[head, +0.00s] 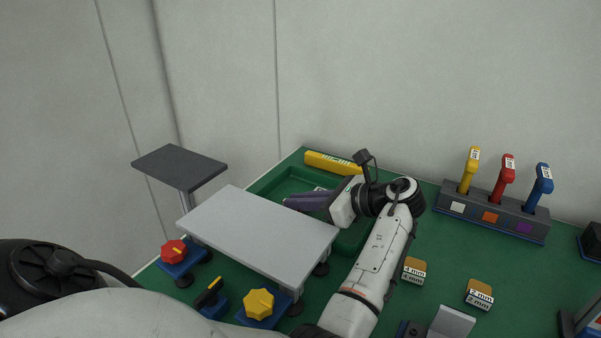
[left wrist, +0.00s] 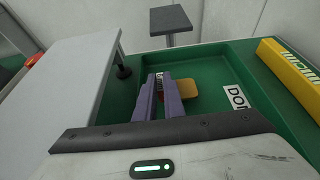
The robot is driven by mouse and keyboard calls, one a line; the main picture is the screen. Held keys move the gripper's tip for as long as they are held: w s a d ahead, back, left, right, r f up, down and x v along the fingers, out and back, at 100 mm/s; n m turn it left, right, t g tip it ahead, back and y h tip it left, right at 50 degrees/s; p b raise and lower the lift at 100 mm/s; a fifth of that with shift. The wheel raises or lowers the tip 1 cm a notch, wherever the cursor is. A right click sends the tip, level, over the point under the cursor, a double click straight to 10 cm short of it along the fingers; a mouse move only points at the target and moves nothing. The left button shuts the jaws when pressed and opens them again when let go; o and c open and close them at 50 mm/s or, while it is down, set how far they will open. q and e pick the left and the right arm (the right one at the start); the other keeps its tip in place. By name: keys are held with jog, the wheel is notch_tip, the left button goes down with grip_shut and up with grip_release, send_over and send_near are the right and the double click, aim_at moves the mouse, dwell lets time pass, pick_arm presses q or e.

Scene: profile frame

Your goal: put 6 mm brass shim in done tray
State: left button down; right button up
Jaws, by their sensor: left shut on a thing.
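My left gripper (head: 305,202) has purple fingers and hangs over the green done tray (head: 278,186), which also shows in the left wrist view (left wrist: 212,62). In the left wrist view the fingers (left wrist: 160,100) are shut on a brass-coloured shim (left wrist: 186,88) with a white label. The shim is partly hidden by the fingers and its printing cannot be read. I cannot tell whether it touches the tray floor. Part of the tray's label (left wrist: 237,97) shows to the right of the shim. My right gripper is not in view.
A grey raised plate (head: 260,230) stands beside the tray. A yellow bar (head: 333,163) lies along its back edge. Shims marked 4 mm (head: 414,270) and 2 mm (head: 479,294) lie on the green bench. A rack (head: 490,214) holds coloured handles. Red (head: 174,251) and yellow (head: 259,303) knobs stand in front.

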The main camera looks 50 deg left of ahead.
pick_arm(q)
jog(key=shift+f, duration=0.8)
jog(key=c, duration=1.9)
grip_release()
jog(key=shift+f, duration=0.1)
jog(key=shift+o, duration=0.2)
jog(key=shift+w+d+r, duration=0.1)
jog(key=shift+d+r, duration=0.05)
jog(key=shift+r, duration=0.05)
jog(key=v, duration=0.7)
jog(key=shift+d+r, duration=0.1)
